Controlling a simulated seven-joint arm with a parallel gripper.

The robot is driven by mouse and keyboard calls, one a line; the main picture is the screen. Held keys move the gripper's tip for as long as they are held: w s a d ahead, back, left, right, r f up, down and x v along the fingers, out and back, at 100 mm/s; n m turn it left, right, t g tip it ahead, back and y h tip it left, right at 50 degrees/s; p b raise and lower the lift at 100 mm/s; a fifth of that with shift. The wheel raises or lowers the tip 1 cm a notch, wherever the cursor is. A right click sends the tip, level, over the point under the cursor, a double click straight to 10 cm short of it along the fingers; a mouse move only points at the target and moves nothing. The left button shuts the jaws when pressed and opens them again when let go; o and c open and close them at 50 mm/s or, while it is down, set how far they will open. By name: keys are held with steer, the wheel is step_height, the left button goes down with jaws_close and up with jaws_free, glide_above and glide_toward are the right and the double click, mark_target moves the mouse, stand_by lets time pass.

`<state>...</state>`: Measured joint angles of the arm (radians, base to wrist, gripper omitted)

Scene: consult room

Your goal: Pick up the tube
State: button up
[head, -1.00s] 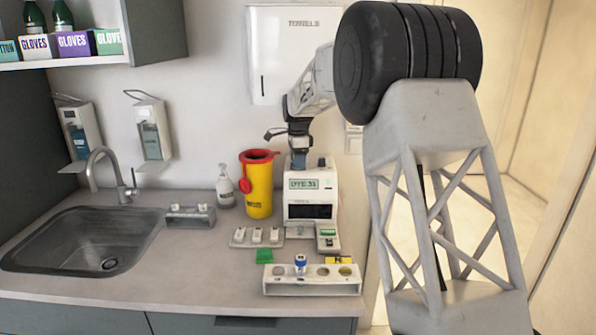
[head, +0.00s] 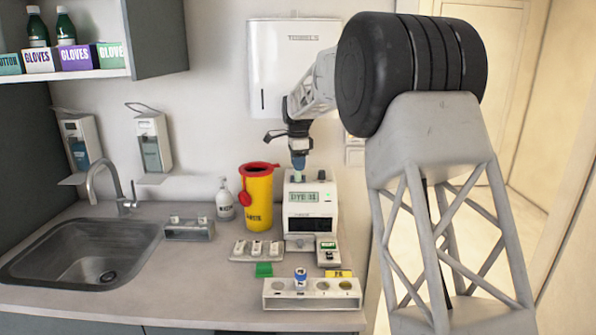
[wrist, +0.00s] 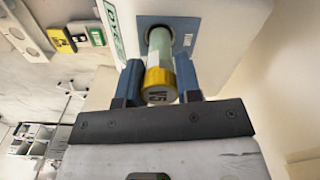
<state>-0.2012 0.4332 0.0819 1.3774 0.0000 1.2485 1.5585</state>
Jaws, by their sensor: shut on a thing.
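The tube (wrist: 157,42) has a pale green body and a yellow cap (wrist: 160,85) with dark marks. My gripper (wrist: 160,88) is shut on it near the cap, one blue finger on each side. In the wrist view the tube's far end is at the round port of the white analyser (wrist: 208,40), and the port hides that end. In the head view my gripper (head: 298,164) is just above the analyser (head: 310,198). A short greenish piece of the tube shows below the fingers.
A white rack (head: 312,301) at the counter front holds a blue-capped tube (head: 300,275). A yellow sharps bin (head: 257,200) and a pump bottle (head: 224,203) stand left of the analyser. Small trays lie before it. The sink (head: 80,252) is far left.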

step_height(320, 180, up, 4)
steer(key=shift+f, duration=0.25)
steer(key=s, duration=1.8)
steer(key=shift+f, duration=0.1)
stand_by(0.3)
steer(key=s+a+f, duration=0.2)
steer(key=s+f, duration=0.4)
steer(key=s, duration=0.2)
steer(key=s+a+f, duration=0.2)
steer(key=s+f, duration=0.4)
steer(key=s, duration=0.3)
steer(key=shift+a+f, duration=0.3)
steer(key=shift+f, duration=0.05)
steer(key=shift+f, duration=0.15)
steer(key=shift+f, duration=1.05)
steer(key=shift+f, duration=2.05)
